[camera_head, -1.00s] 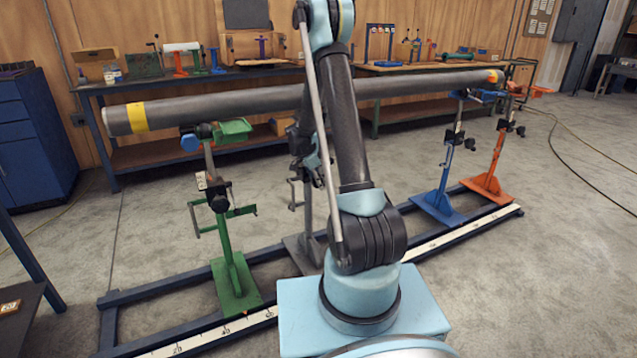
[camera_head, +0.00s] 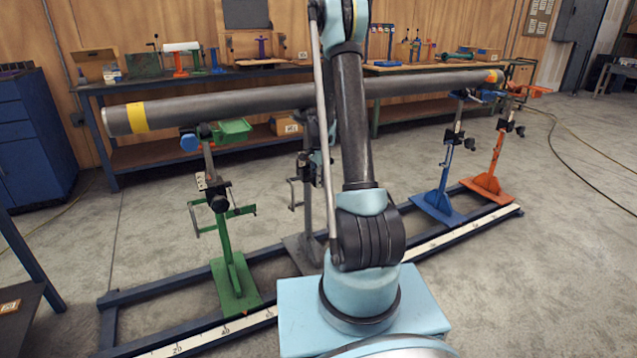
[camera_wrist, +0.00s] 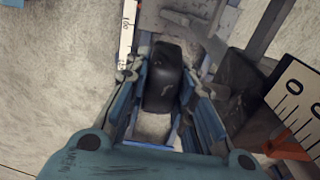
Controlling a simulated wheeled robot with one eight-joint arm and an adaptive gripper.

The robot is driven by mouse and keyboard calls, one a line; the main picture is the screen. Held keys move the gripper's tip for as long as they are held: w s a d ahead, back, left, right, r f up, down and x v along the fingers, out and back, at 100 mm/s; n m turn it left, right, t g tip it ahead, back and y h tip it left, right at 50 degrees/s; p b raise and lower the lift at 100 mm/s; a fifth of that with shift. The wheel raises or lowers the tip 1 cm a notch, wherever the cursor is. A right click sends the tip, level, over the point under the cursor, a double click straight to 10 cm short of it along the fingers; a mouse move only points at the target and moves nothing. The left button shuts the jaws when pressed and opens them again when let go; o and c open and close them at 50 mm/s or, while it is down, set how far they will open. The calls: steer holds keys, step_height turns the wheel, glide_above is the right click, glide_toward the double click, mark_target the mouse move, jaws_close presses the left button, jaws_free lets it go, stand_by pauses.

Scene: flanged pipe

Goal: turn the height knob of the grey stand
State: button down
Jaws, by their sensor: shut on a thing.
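The grey stand (camera_head: 307,205) stands in the middle under the long pipe, partly hidden behind my arm. In the wrist view a black knob (camera_wrist: 163,82) lies between my fingers, with the stand's grey metal (camera_wrist: 185,18) beyond it. My gripper (camera_wrist: 166,72) is shut on this knob, one finger on each side. In the head view the gripper is mostly hidden behind my arm at the stand's upper part, and the knob cannot be made out there.
The grey pipe (camera_head: 220,103) rests across the stands. A green stand (camera_head: 232,270) is to the left; a blue stand (camera_head: 440,200) and an orange stand (camera_head: 490,180) are to the right. The blue rail frame (camera_head: 140,290) with a white scale runs along the floor. A workbench (camera_head: 160,82) stands behind.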

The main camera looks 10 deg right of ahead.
steer(key=shift+y, duration=0.3)
steer(key=c, duration=1.4)
jaws_free()
steer(key=shift+o, duration=0.2)
step_height(320, 180, up, 12)
steer(key=shift+w+d+f, duration=0.1)
steer(key=shift+d, duration=0.05)
